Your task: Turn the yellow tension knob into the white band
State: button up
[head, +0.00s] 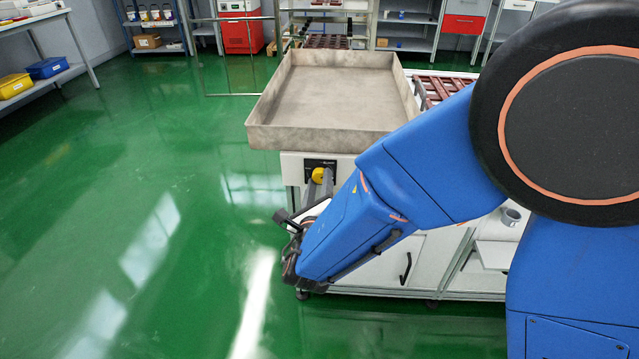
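The yellow tension knob (319,174) sits on a dark panel (327,163) on the front of the white conveyor cabinet, below the beige tray. My gripper (320,184) reaches up to the knob from below, with its grey fingers apart and their tips at the knob's lower edge. I cannot tell whether the fingers touch or clamp the knob. The white band and the knob's pointer are too small or hidden to make out. My blue forearm covers the cabinet front to the right of the panel.
The beige tray (256,137) overhangs just above the panel. A cabinet door handle (405,268) and a grey cup (511,215) are to the right. The green floor (150,230) on the left is clear. Shelves and a red cabinet (241,33) stand far back.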

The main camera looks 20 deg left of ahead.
jog(key=c, duration=0.5)
jog(key=shift+m, duration=0.4)
jog(key=m, duration=0.3)
jog(key=shift+m, duration=0.3)
jog(key=m, duration=0.3)
jog(key=shift+a+f+m, duration=0.1)
jog(key=shift+m, duration=0.3)
jog(key=m, duration=0.5)
jog(key=shift+s, duration=0.1)
jog(key=shift+m, duration=2.4)
